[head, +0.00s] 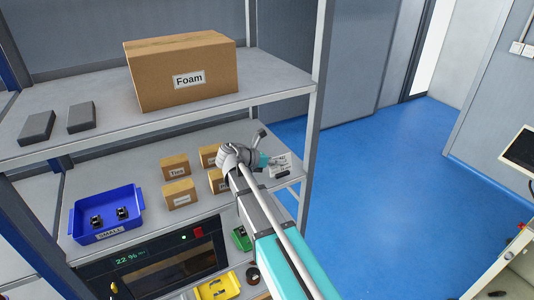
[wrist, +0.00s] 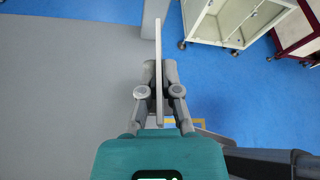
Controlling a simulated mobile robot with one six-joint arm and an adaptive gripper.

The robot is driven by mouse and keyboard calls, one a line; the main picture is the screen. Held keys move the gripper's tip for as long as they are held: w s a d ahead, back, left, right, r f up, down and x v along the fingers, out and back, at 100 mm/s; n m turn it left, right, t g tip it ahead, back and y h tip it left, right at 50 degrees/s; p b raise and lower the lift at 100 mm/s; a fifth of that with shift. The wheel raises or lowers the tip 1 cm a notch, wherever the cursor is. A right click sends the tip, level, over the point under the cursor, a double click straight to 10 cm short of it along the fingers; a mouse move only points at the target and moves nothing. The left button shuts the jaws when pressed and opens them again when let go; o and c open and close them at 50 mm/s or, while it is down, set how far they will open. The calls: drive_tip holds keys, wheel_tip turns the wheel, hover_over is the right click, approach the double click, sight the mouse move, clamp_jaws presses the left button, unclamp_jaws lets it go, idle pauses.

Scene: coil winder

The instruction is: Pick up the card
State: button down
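The card (head: 279,159) is white with dark print and shows at the right end of the middle shelf in the head view. In the wrist view the card (wrist: 158,40) is seen edge-on as a thin pale strip running between the fingers. My gripper (wrist: 158,70) is shut on it, one finger on each side. In the head view my gripper (head: 282,170) is at the card, partly hidden by it. I cannot tell whether the card touches the shelf.
The middle shelf (head: 140,158) holds small cardboard boxes (head: 180,194) and a blue bin (head: 108,212) left of my arm. A rack post (head: 316,110) stands close by at the right. A large Foam box (head: 180,72) sits on the shelf above. Blue floor (head: 400,180) lies open to the right.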

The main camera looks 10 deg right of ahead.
drive_tip(key=s+d, duration=0.2)
drive_tip(key=s, duration=0.6)
drive_tip(key=shift+s+d, duration=0.2)
drive_tip(key=shift+d, duration=0.2)
